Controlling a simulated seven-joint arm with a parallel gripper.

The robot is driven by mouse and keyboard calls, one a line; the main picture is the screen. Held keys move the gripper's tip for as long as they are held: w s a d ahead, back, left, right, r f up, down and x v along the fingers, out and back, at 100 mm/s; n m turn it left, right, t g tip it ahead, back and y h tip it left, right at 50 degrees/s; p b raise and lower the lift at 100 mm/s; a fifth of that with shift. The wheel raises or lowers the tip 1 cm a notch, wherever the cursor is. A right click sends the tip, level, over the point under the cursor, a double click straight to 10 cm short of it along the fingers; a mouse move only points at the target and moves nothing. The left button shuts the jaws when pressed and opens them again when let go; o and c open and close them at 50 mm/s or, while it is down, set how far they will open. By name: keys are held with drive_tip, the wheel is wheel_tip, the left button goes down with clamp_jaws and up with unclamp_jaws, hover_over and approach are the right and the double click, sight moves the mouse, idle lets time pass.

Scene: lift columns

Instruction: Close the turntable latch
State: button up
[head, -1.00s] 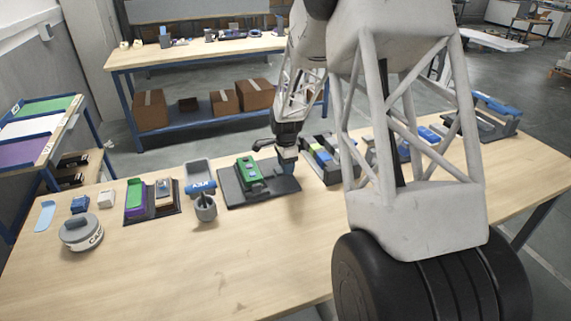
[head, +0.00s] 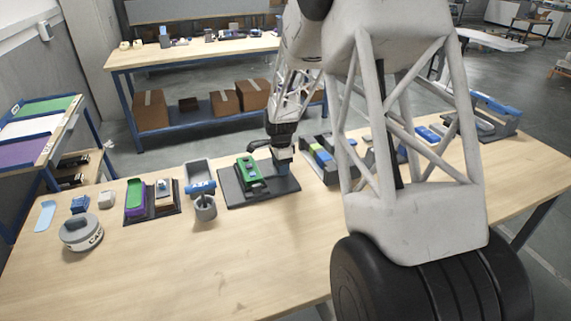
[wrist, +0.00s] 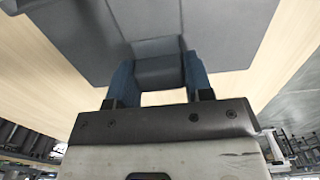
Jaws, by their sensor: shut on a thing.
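A dark grey plate (head: 231,197) lies on the bench and carries a green block (head: 247,174) on its left half. My gripper (head: 283,160) is at the plate's right part, beside the green block. In the wrist view, the blue fingers of my gripper (wrist: 160,82) are on both sides of a small grey block (wrist: 158,71). They are shut on it, and it adjoins the wide dark grey plate (wrist: 95,35). I cannot tell for sure that this grey block is the turntable latch. The gripper hides part of it in the head view.
Left of the plate stand a grey and blue holder with a cup (head: 204,208), a tray with green and purple blocks (head: 136,198) and a round grey tin (head: 80,233). A tray of coloured blocks (head: 322,158) sits close on the right. The bench front is clear.

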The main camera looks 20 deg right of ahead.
drive_tip(key=shift+a, duration=0.1)
drive_tip(key=o, duration=0.6)
drive_tip(key=shift+o, duration=0.2)
drive_tip(key=shift+r, duration=0.1)
drive_tip(key=shift+r, duration=3.4)
